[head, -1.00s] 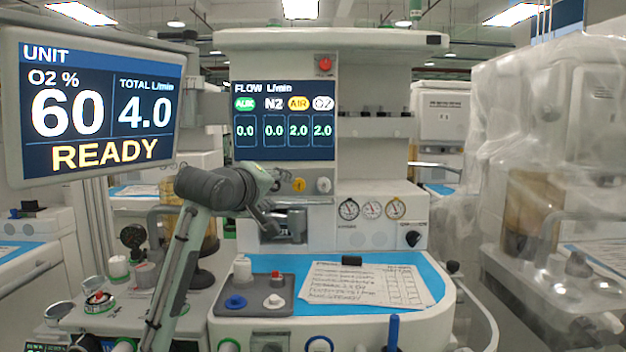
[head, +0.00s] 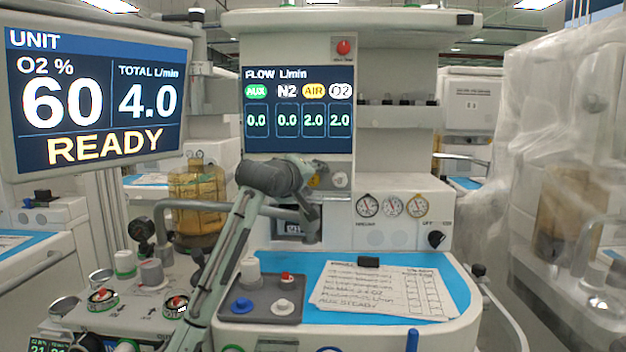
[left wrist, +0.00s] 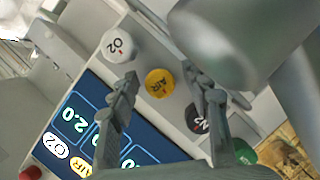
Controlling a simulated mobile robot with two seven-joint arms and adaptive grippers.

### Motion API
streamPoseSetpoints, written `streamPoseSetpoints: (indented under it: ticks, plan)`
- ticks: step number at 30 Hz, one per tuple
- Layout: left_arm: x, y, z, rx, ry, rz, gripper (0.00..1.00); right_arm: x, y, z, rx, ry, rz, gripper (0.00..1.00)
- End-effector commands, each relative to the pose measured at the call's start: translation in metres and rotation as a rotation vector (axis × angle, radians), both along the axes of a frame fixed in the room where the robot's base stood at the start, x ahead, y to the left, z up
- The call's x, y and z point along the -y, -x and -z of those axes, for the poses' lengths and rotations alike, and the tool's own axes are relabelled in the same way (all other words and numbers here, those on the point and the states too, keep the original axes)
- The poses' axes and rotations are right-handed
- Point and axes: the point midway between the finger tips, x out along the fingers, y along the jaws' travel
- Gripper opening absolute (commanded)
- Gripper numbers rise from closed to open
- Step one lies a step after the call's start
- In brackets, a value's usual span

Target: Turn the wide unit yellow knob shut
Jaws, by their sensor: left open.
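The yellow AIR knob (head: 313,181) sits on the wide unit's front, below the flow display (head: 298,110), and is partly hidden by my left gripper in the head view. In the left wrist view the yellow knob (left wrist: 160,83) lies between the two open fingers of my left gripper (left wrist: 160,95), with gaps on both sides. I cannot tell how deep the fingertips reach around it. The display reads AIR 2.0 and O2 2.0. My right gripper is not in view.
In the left wrist view a white O2 knob (left wrist: 117,45) is beside one finger and a black N2 knob (left wrist: 197,118) is close behind the other. A green knob (left wrist: 243,152) is farther along. A screen (head: 92,95) reading READY stands at left.

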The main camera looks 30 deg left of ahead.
Motion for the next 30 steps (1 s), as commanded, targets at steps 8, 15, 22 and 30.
streamPoseSetpoints:
  ticks: [8,15,22,30]
  plan:
    - [-0.0001,-0.0007,0.0003,0.0,0.0,0.0,0.43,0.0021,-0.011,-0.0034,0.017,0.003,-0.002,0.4]
    - [0.0,-0.0006,0.0004,0.0,0.0,0.0,0.13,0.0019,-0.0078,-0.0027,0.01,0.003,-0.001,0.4]
    - [0.0,-0.0005,0.0003,-0.001,-0.002,0.0,0.0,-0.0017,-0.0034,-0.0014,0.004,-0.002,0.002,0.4]
    - [0.0003,-0.0007,0.0001,-0.036,-0.06,0.001,0.0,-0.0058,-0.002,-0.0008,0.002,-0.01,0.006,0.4]
